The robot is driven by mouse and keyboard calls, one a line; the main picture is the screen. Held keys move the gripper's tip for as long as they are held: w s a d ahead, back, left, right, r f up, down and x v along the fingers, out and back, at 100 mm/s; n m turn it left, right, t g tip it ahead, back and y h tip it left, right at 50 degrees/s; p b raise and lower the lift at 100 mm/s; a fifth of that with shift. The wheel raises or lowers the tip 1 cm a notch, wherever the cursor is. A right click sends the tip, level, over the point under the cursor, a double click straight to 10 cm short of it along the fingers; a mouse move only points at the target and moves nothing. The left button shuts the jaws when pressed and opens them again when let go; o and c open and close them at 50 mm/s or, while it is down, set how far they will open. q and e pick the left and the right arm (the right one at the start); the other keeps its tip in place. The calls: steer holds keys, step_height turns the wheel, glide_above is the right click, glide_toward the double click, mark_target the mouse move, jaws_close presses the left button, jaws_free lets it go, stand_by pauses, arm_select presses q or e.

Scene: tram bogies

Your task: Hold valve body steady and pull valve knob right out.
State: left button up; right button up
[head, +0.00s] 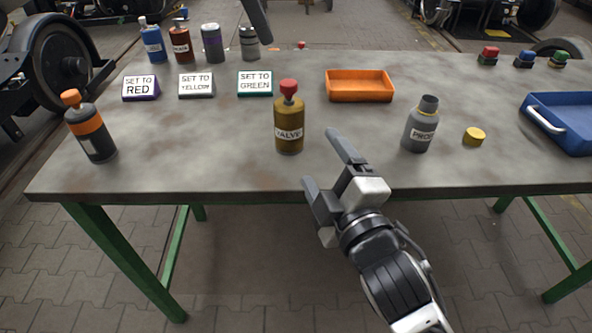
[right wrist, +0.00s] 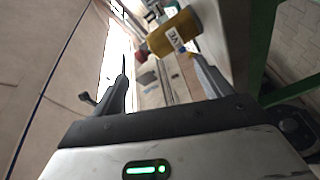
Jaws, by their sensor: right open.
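The valve body (head: 289,131) is a mustard-yellow cylinder with a VALVE label. It stands upright near the front middle of the table in the head view. Its red knob (head: 288,88) sits on top, in the body. My right gripper (head: 318,163) is open and empty, low and to the right of the valve, apart from it. In the right wrist view the valve body (right wrist: 178,36) appears tilted, beyond the fingertips. My left gripper cannot be made out.
A grey PROBE bottle (head: 421,127) and yellow cap (head: 474,136) stand right of the valve. An orange tray (head: 359,86), sign cards (head: 197,85) and several bottles (head: 212,43) are behind. An orange-banded bottle (head: 91,128) is left, a blue tray (head: 566,118) right. Table space around the valve is clear.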

mark_target(289, 115)
steer(key=a+f+n+h, duration=0.2)
steer(key=a+n+h, duration=0.25)
steer(key=n, duration=1.45)
steer(key=shift+t, duration=0.4)
steer(key=w, duration=1.6)
steer(key=shift+w+a+r, duration=0.1)
steer(key=shift+w+a, duration=0.05)
steer(key=shift+a, duration=0.25)
